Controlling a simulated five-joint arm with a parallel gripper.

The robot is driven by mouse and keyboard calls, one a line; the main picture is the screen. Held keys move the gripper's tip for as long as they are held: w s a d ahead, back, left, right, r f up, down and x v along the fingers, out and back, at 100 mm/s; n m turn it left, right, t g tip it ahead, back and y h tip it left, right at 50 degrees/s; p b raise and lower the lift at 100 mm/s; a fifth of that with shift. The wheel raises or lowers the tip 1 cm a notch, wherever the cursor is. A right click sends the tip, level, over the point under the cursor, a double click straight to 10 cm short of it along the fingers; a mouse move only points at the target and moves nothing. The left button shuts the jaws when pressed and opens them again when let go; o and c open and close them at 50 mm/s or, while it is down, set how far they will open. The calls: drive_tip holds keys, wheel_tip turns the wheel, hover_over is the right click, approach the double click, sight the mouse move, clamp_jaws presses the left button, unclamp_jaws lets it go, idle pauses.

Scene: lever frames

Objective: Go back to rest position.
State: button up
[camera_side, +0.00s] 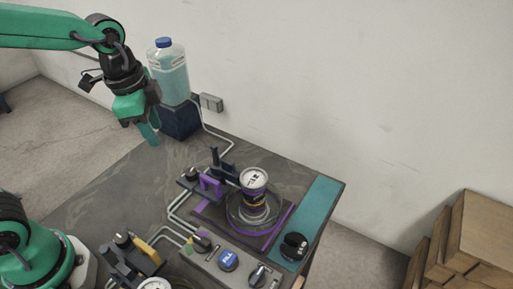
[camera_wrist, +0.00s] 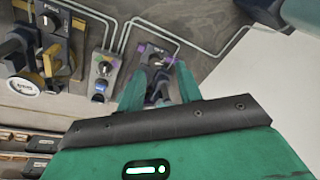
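My gripper (camera_side: 149,132) is green and black and hangs in the air at the upper left of the side view, in front of the bottle. In the wrist view, the two green fingers of my gripper (camera_wrist: 160,82) stand apart with nothing held between them. The purple lever (camera_side: 210,184) stands on the table below and to the right of my gripper, clear of it.
A bottle of teal liquid (camera_side: 168,75) stands on a dark block (camera_side: 180,120) close behind my gripper. A yellow-handled lever unit (camera_side: 141,249), a blue button (camera_side: 228,260) and a black knob (camera_side: 293,246) are at the front. The table's left part is clear.

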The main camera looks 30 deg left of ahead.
drive_tip(key=s+a+r+n+t, duration=0.3)
drive_tip(key=s+a+n, duration=0.3)
drive_tip(key=s+n, duration=0.2)
drive_tip(key=shift+a+n+t, duration=0.3)
drive_tip(key=shift+a+n, duration=0.1)
drive_tip(key=shift+n, duration=0.6)
